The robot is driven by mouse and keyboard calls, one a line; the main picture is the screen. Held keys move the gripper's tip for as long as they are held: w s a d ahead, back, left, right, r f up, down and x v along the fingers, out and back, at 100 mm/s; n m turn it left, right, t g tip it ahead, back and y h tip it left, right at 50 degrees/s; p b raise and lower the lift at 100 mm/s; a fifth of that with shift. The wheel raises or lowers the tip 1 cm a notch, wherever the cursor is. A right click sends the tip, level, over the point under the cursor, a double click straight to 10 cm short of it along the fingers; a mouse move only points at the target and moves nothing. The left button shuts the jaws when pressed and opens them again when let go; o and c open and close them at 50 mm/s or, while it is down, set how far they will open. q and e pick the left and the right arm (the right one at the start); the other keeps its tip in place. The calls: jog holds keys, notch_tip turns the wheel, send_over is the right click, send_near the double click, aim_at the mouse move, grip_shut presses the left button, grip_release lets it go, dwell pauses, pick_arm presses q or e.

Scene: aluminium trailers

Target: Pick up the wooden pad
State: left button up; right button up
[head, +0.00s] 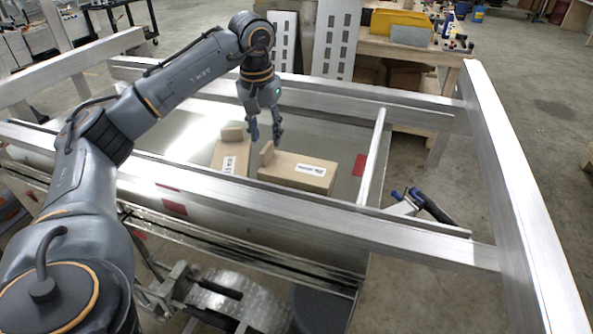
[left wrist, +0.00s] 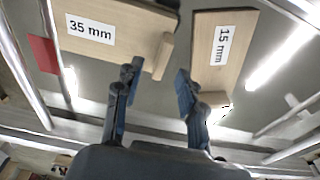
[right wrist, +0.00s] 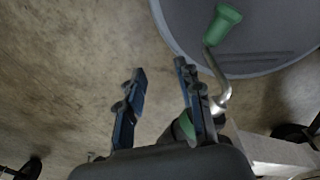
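Two wooden pads lie on a grey surface between the aluminium rails. The wider pad (head: 290,172) is on the right in the head view, and its label reads 35 mm in the left wrist view (left wrist: 125,38). The narrower pad (head: 231,153) is to its left, labelled 15 mm in the left wrist view (left wrist: 217,72). Each has a small upright wooden block at one end. My left gripper (head: 265,137) is open and empty, pointing down above the gap between the pads. My right gripper (right wrist: 160,70) is open and empty over bare floor.
Aluminium rails (head: 420,115) run in front of, behind and right of the pads. Red patches (head: 360,165) mark the surface. A workbench (head: 410,50) with a yellow bin (head: 400,22) stands behind. A green-handled crank (right wrist: 222,25) and a grey round part are near my right gripper.

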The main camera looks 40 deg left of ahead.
aim_at(267, 147)
pick_arm(q)
jog(key=f+p, duration=0.1)
jog(key=f, duration=0.3)
jog(key=shift+w+a+f+p, duration=0.1)
jog(key=shift+a+f+p, duration=0.1)
jog(key=shift+p, duration=0.2)
jog(key=shift+w+f, duration=0.1)
jog(key=shift+f, duration=0.15)
jog(key=shift+r, duration=0.1)
grip_shut()
